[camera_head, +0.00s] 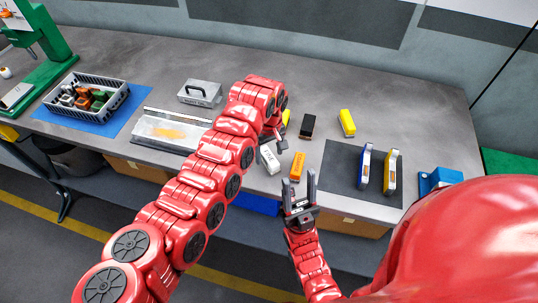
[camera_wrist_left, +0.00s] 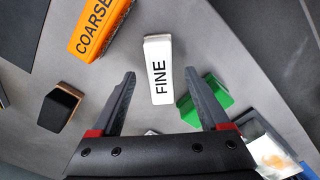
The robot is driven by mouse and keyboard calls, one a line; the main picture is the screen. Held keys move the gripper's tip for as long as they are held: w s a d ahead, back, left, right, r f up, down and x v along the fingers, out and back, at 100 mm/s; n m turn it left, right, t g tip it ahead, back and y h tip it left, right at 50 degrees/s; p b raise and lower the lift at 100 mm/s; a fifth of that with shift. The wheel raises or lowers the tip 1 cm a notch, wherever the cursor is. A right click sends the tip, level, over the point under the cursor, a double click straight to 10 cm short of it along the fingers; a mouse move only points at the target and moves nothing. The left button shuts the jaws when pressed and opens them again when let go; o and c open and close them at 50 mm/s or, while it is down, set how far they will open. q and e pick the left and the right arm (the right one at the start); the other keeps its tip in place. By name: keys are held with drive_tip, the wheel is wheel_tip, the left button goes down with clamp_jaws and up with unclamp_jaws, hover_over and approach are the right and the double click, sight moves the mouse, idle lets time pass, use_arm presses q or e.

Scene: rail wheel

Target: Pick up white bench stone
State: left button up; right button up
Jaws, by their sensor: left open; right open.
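The white bench stone (camera_head: 269,158) lies on the grey workbench in the head view, close to my left gripper. In the left wrist view the white stone (camera_wrist_left: 158,70), marked FINE, lies between and beyond the fingertips. My left gripper (camera_head: 280,138) is partly hidden by its own arm in the head view. In the wrist view its two fingers (camera_wrist_left: 160,88) are spread, with nothing held. My right gripper (camera_head: 298,183) is open and empty near the bench's front edge, fingers pointing up in the picture, just below an orange stone.
The orange stone (camera_head: 297,166), marked COARSE (camera_wrist_left: 98,28), lies right of the white one. A dark block (camera_head: 307,126) and a yellow one (camera_head: 346,123) lie behind. A green block (camera_wrist_left: 205,95) is beside the right finger. A clear tray (camera_head: 170,132) stands left.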

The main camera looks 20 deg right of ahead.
use_arm(q)
drive_tip(key=shift+f, duration=1.1)
clamp_jaws()
